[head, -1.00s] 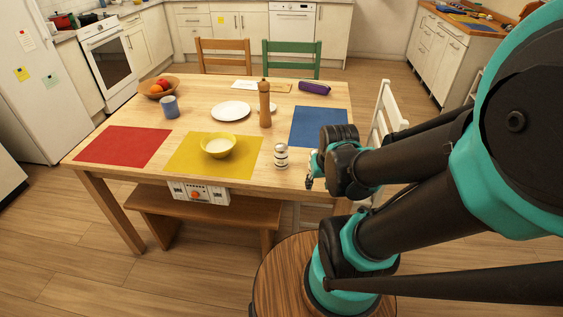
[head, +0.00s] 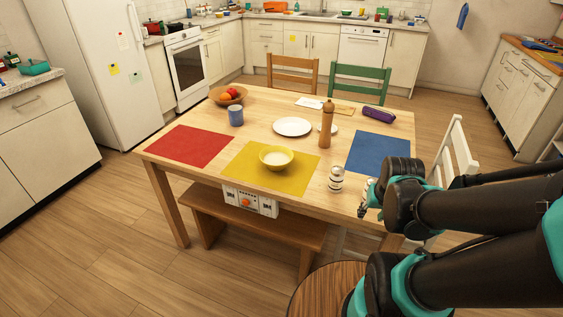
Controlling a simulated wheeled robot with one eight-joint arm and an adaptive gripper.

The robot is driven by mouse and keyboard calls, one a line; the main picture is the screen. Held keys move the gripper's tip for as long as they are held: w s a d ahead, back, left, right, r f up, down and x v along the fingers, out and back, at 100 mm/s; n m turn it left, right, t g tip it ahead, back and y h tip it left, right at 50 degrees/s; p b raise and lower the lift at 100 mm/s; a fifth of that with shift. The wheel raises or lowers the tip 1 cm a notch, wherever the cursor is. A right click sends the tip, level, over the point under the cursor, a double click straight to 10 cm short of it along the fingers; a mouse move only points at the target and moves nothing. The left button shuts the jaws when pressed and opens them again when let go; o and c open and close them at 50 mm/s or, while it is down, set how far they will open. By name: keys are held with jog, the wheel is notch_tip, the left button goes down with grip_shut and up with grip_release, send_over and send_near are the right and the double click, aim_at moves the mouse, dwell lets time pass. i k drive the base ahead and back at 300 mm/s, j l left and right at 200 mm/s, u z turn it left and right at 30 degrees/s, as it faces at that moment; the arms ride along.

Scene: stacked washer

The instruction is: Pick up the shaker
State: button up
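The shaker (head: 336,179) is small and whitish with dark bands and a metallic top. It stands upright on the wooden table (head: 213,183) near the front edge, right of the yellow placemat (head: 241,171). My gripper (head: 364,197) is just to the right of the shaker in the picture, close to the table's front right. Its fingers look spread and empty, with a small gap between them and the shaker. My arm hides part of the table's right corner.
A tall wooden mill (head: 326,124) stands behind the shaker. A blue placemat (head: 379,153) lies behind my gripper. A white chair (head: 456,150) stands at the right, a bench (head: 290,233) in front.

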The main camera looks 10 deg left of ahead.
aim_at(337, 175)
jog(key=u, duration=0.4)
jog(key=k+l+u, duration=0.1)
jog(key=u, duration=0.75)
jog(key=k+u, duration=0.1)
jog(key=u, duration=0.3)
jog(key=k, duration=0.65)
jog(key=k+j+u, duration=0.1)
jog(key=k, duration=0.5)
